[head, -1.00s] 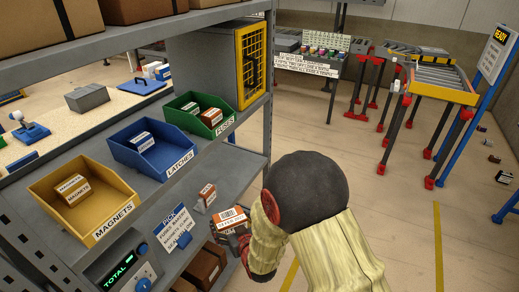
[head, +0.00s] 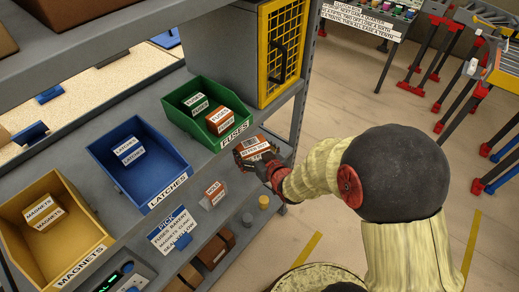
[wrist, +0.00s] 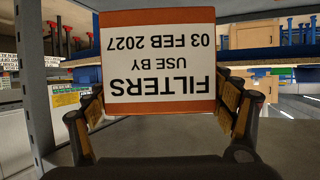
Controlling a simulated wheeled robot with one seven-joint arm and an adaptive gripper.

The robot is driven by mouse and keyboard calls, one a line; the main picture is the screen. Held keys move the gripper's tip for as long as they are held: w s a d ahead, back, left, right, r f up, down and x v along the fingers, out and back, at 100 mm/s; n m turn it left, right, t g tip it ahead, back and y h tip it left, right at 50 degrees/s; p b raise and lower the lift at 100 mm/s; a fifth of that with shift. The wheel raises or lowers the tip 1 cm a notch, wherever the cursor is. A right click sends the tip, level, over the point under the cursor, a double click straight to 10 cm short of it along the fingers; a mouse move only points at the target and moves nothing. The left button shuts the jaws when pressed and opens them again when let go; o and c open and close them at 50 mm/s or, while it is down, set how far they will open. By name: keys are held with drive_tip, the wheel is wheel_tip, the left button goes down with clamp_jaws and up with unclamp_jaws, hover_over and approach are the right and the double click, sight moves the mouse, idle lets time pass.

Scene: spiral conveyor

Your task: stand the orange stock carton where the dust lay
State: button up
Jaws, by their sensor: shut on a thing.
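The orange stock carton (head: 256,148) has a white label reading "FILTERS USE BY 03 FEB 2027", upside down in the wrist view (wrist: 157,107). My gripper (head: 264,160) is shut on it, with one finger on either side in the wrist view (wrist: 163,118). In the head view the carton is by the right front end of the grey shelf (head: 140,230), right of the green FUSES bin. I cannot tell whether it touches the shelf. No dust can be made out.
Green FUSES (head: 180,124), blue LATCHES (head: 165,178) and yellow MAGNETS (head: 85,245) bins hold small cartons. A small HOLD carton (head: 214,192) and a PICK sign (head: 175,230) are below them. A yellow-doored cabinet (head: 282,50) and a shelf post (head: 302,90) are close behind.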

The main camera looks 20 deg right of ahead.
drive_tip(key=shift+w+d+f+b, duration=0.95)
drive_tip(key=shift+w+f+b, duration=0.15)
drive_tip(key=shift+w+f, duration=1)
drive_tip(key=shift+w+d+f+b, duration=0.9)
drive_tip(key=shift+w+f+b, duration=0.15)
drive_tip(key=shift+w+f, duration=1.1)
drive_tip(key=shift+w+d+f+b, duration=0.95)
drive_tip(key=shift+w+f+b, duration=0.15)
drive_tip(key=shift+w+f, duration=1)
drive_tip(key=shift+s+f, duration=0.1)
drive_tip(key=shift+s, duration=0.05)
drive_tip(key=shift+f, duration=0.15)
drive_tip(key=o, duration=1.3)
drive_tip(key=shift+o, duration=0.2)
